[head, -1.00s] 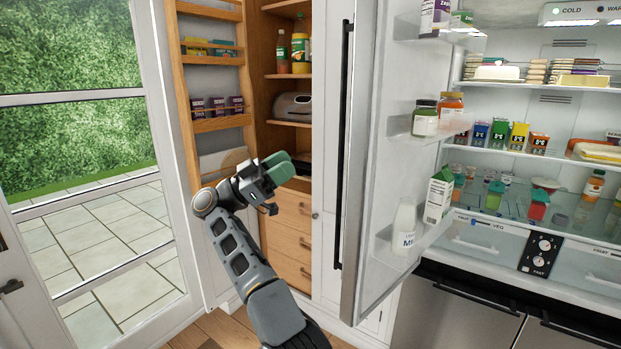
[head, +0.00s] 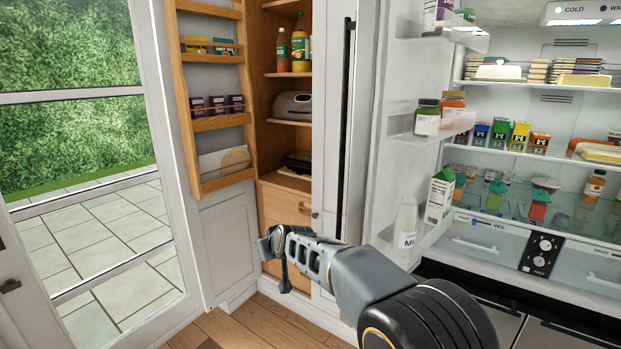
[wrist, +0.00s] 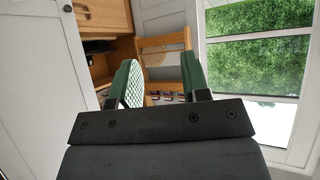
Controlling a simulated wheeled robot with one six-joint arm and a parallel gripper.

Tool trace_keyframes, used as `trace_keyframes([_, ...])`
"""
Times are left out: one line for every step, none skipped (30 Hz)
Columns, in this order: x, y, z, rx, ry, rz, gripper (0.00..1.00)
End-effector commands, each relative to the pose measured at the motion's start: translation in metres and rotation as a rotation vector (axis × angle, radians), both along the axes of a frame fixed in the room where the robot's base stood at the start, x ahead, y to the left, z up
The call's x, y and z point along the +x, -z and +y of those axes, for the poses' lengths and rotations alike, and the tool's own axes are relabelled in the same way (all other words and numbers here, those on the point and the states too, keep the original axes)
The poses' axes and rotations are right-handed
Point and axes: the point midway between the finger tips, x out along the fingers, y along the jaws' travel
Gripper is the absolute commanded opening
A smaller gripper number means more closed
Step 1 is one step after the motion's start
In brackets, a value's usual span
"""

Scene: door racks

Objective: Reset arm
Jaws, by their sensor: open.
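My gripper shows in the wrist view (wrist: 160,85) with its two green fingers apart and nothing between them. The wooden rack on the pantry door (head: 222,122) and the pantry shelves are clear of the arm. The rack also shows between and beyond the fingers in the wrist view (wrist: 165,42).
The fridge door (head: 390,160) stands open at the right with a milk bottle (head: 406,222) and a carton (head: 440,195) on its low shelf, close to my arm. A glass door (head: 85,150) is at the left. Wooden floor (head: 240,328) is free in front.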

Motion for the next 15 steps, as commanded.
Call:
trace_keyframes([-0.027,0.01,-0.03,-0.024,0.034,0.114,0.43])
trace_keyframes([-0.044,0.019,-0.046,-0.04,0.056,0.184,0.43])
trace_keyframes([-0.066,0.028,-0.067,-0.062,0.087,0.27,0.43])
trace_keyframes([-0.084,0.035,-0.083,-0.078,0.113,0.332,0.43])
trace_keyframes([-0.102,0.041,-0.099,-0.095,0.138,0.39,0.43])
trace_keyframes([-0.126,0.048,-0.119,-0.117,0.175,0.462,0.43])
trace_keyframes([-0.144,0.053,-0.134,-0.133,0.202,0.511,0.43])
trace_keyframes([-0.162,0.057,-0.149,-0.149,0.229,0.557,0.43])
trace_keyframes([-0.186,0.062,-0.167,-0.17,0.264,0.612,0.43])
trace_keyframes([-0.204,0.066,-0.18,-0.184,0.289,0.65,0.43])
trace_keyframes([-0.221,0.069,-0.192,-0.198,0.312,0.681,0.43])
trace_keyframes([-0.243,0.072,-0.208,-0.215,0.34,0.714,0.43])
trace_keyframes([-0.257,0.075,-0.218,-0.226,0.356,0.729,0.43])
trace_keyframes([-0.27,0.076,-0.227,-0.234,0.37,0.741,0.43])
trace_keyframes([-0.282,0.077,-0.236,-0.236,0.39,0.739,0.43])
